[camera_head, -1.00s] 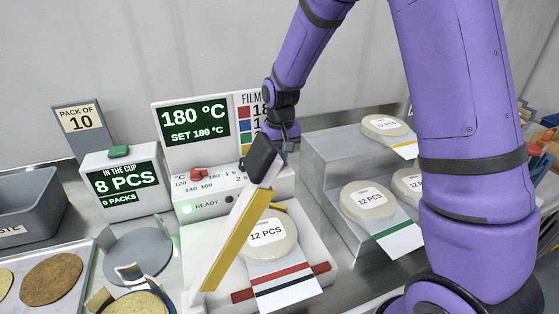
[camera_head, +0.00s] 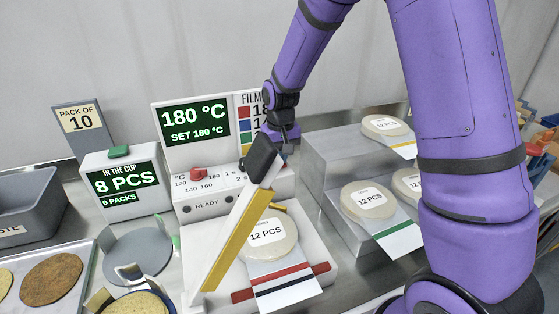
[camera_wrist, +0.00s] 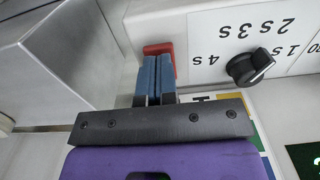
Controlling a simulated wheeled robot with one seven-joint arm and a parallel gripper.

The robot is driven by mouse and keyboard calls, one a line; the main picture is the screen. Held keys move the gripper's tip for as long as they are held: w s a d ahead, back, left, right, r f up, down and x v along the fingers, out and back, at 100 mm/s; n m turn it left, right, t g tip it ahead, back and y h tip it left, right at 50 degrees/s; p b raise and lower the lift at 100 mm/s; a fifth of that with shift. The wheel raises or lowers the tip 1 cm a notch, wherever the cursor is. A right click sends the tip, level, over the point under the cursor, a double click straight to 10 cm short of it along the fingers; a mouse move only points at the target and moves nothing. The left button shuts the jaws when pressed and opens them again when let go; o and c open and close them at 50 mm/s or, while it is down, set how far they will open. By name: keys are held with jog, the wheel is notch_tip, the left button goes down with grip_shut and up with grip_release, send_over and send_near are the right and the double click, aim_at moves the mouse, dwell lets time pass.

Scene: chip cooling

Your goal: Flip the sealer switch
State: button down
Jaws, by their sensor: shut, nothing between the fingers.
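The sealer (camera_head: 190,190) is a white box in the head view, with a display reading 180 °C, set 180 °C. Its READY light (camera_head: 187,209) is dark. Its black-handled lever (camera_head: 236,240) is raised at a slant over a pack marked 12 PCS. A red switch (camera_wrist: 166,50) shows on the white panel in the wrist view, beside the black time knob (camera_wrist: 248,66). My gripper (camera_wrist: 155,62) is shut and empty, its blue fingertips against or right beside the switch; contact is partly hidden. In the head view my gripper (camera_head: 283,137) is behind the lever handle, fingertips hidden.
A grey stepped stand (camera_head: 325,160) with several packs stands right of the sealer. A counter (camera_head: 122,185) reading 8 PCS, 0 PACKS stands on its left. A red temperature knob (camera_head: 199,174) is on the sealer's front. A tray and grey bin (camera_head: 30,205) are farther left.

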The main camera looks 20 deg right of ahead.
jog(key=shift+r, duration=3.25)
jog(key=shift+r, duration=0.15)
jog(key=s+d+r+t, duration=0.2)
jog(key=s+d+r, duration=0.1)
jog(key=s+r, duration=0.65)
jog(key=s+d+r+t, duration=0.2)
jog(key=s+d+r, duration=0.1)
jog(key=s+r, duration=0.65)
jog(key=s+f+t, duration=0.1)
jog(key=s, duration=1)
jog(key=shift+d+f, duration=0.2)
jog(key=shift+d, duration=0.25)
